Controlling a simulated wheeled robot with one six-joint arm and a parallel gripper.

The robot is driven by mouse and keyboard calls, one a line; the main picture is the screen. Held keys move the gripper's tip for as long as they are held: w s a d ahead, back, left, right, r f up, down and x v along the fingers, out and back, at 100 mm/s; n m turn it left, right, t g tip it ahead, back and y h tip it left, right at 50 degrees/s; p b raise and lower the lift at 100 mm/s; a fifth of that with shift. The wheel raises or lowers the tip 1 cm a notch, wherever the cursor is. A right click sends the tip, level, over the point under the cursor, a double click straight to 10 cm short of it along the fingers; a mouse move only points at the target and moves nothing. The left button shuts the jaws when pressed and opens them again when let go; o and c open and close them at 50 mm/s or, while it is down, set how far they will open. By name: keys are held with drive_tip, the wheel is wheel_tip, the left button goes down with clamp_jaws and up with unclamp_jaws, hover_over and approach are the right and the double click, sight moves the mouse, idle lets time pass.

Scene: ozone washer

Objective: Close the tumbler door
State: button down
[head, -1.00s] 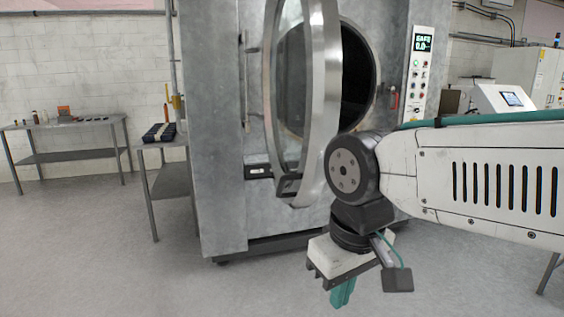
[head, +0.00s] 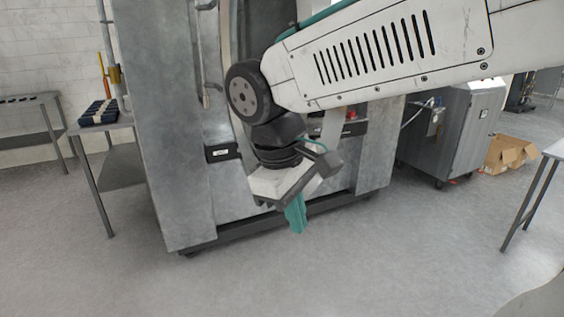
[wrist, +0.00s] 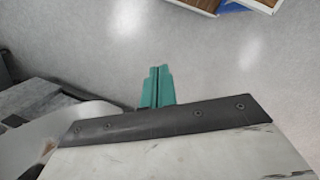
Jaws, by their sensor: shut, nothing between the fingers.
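The tumbler door (head: 331,122) is largely hidden behind my arm in the head view. Only parts of its pale metal rim show, and it appears to stand open in front of the grey washer (head: 172,130). The washer's round opening is mostly hidden too. My gripper (head: 297,214) points down in front of the washer's lower front. In the wrist view, the closed fingers (wrist: 157,86) point over grey floor. I cannot tell whether my wrist touches the door.
A side table (head: 112,122) with a dark tray (head: 98,112) stands left of the washer. A grey cabinet (head: 455,130) and cardboard boxes (head: 508,153) are at right. Another table edge (head: 553,150) is at far right. The floor in front is clear.

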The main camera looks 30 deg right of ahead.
drive_tip(key=w+a+r+n+h, duration=0.7)
drive_tip(key=w+a+r+n, duration=0.2)
drive_tip(key=w+r+n, duration=0.25)
drive_tip(key=d+r+x, duration=0.1)
drive_tip(key=x, duration=1.2)
drive_tip(key=shift+w+d+r, duration=0.15)
drive_tip(key=shift+d, duration=0.35)
drive_tip(key=shift+m, duration=0.25)
